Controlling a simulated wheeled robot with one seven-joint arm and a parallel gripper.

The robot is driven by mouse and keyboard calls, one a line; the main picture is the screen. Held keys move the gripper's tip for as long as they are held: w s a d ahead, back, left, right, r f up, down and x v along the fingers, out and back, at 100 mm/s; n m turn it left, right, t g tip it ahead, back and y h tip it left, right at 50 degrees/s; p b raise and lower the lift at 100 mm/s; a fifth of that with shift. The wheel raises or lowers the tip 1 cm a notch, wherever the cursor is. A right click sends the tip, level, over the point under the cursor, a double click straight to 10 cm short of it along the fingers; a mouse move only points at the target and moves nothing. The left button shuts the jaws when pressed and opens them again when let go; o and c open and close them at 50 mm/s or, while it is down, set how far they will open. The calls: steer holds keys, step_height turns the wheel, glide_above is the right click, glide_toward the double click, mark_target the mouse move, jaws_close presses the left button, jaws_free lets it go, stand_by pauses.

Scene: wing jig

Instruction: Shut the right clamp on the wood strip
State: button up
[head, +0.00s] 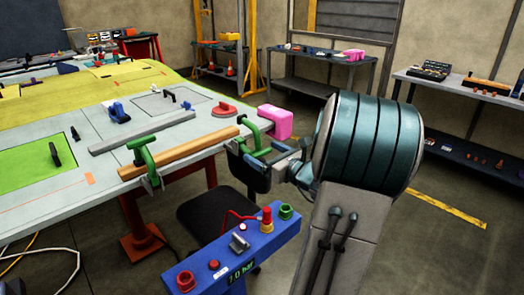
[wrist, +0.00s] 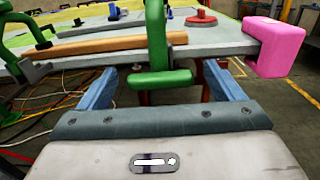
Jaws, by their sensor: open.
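The wood strip (head: 185,150) lies along the near edge of the jig table; it also shows in the wrist view (wrist: 100,45). The green right clamp (head: 252,132) is at the strip's right end. In the wrist view, the right clamp (wrist: 156,35) has an upright green arm and a lower green handle bar turned toward me. My gripper (wrist: 160,72) is open, with one blue finger on each side of that handle; contact is not clear. The gripper (head: 268,162) is just off the table edge. Whether the clamp's pad touches the strip is hidden. The green left clamp (head: 142,152) stands across the strip.
A pink block (head: 275,121) sits at the table corner, right of the clamp. A grey bar (head: 145,131) lies behind the strip.

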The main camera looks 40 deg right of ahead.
steer(key=shift+w, duration=0.8)
steer(key=c, duration=1.4)
steer(key=shift+r+p, duration=0.15)
steer(key=shift+p, duration=0.15)
